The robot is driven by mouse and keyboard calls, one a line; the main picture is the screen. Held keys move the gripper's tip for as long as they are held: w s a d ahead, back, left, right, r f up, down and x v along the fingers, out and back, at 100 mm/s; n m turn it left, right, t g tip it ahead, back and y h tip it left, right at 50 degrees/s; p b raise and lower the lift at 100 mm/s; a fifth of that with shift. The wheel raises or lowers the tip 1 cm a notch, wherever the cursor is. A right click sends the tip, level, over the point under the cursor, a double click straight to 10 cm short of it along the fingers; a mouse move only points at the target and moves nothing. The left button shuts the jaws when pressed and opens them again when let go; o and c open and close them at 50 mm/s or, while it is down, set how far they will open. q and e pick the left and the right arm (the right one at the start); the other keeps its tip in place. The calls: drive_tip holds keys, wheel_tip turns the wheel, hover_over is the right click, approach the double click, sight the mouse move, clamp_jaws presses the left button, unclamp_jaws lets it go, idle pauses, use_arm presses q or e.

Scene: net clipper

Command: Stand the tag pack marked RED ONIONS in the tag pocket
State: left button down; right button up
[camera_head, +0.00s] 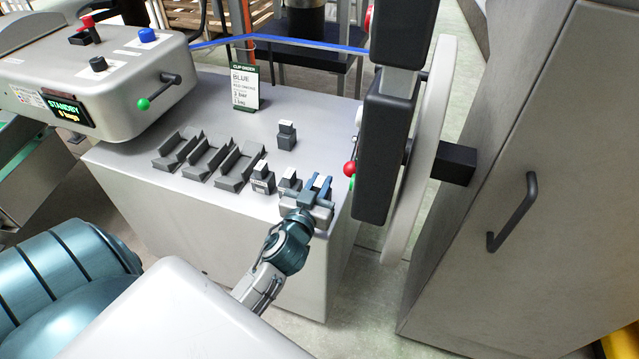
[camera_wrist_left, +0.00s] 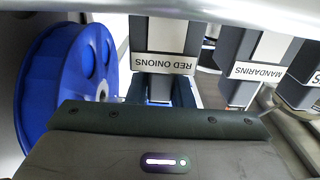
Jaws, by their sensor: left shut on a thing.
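My left gripper (camera_head: 319,187) is at the front right of the grey cabinet top, shut on the tag pack marked RED ONIONS (camera_wrist_left: 165,42). This pack is grey with a white label that reads upside down in the left wrist view; the blue fingers (camera_wrist_left: 163,90) are at its lower part. In the head view the fingers mostly hide it. A pack marked MANDARINS (camera_wrist_left: 258,70) stands beside it, and it also shows in the head view (camera_head: 289,181). I cannot make out which part is the tag pocket. My right gripper is not in view.
Another pack (camera_head: 262,180) stands left of the gripper, and one (camera_head: 287,135) stands farther back. Three grey cradles (camera_head: 207,158) and a CLIP ORDER card (camera_head: 244,88) are on the cabinet top (camera_head: 205,92). A dark column (camera_head: 388,140) rises close at the right. A blue reel (camera_wrist_left: 62,85) is near.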

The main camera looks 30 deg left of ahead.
use_arm(q)
drive_tip(key=c, duration=1.3)
unclamp_jaws()
